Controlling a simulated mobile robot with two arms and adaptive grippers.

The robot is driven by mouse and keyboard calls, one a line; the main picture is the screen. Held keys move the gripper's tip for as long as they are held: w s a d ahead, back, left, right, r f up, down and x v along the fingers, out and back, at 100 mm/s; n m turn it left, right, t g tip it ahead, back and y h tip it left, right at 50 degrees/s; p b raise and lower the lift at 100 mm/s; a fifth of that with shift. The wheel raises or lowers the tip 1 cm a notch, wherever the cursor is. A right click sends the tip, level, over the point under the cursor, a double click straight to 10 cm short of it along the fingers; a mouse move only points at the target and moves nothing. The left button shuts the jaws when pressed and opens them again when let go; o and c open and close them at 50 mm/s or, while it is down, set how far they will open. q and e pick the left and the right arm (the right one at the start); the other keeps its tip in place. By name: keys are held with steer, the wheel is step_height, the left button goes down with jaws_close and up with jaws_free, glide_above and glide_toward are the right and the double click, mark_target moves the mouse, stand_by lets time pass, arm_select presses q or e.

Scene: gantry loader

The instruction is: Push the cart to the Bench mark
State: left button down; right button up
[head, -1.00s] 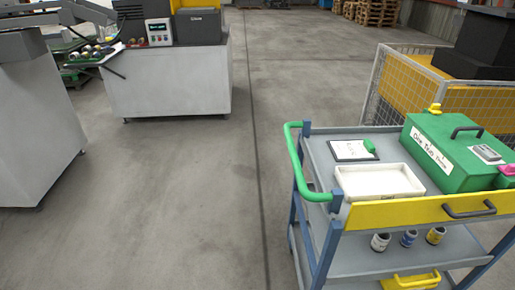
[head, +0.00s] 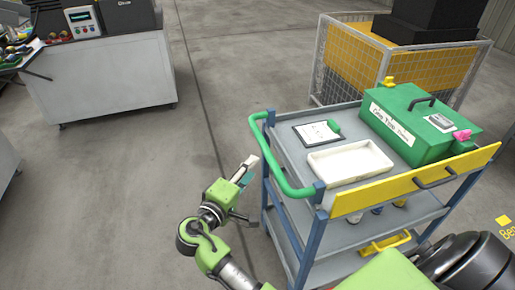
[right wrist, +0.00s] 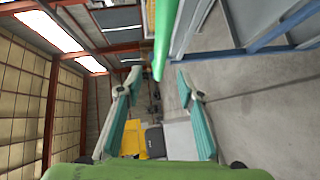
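The blue-and-grey cart (head: 352,215) stands at the right in the head view, with a green push handle (head: 270,160) at its left end. My right gripper (head: 246,172) is close to the left side of that handle. In the right wrist view my right gripper (right wrist: 157,77) has its two fingers spread apart. The green handle (right wrist: 163,38) shows at or just beyond the gap between the fingertips; I cannot tell whether they touch it. Part of a yellow floor mark (head: 504,220) with the letters "Be" shows at the right edge. My left gripper is not in view.
The cart carries a green box (head: 415,125), a white tray (head: 350,162) and a clipboard (head: 316,132). A mesh cage (head: 345,60) stands close behind it. A grey machine cabinet (head: 105,85) is at the upper left. The floor between them is clear.

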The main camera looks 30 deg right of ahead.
mark_target(267, 150)
steer(key=b+x, duration=0.2)
steer(key=x, duration=1)
steer(key=shift+w+f, duration=0.15)
jaws_close()
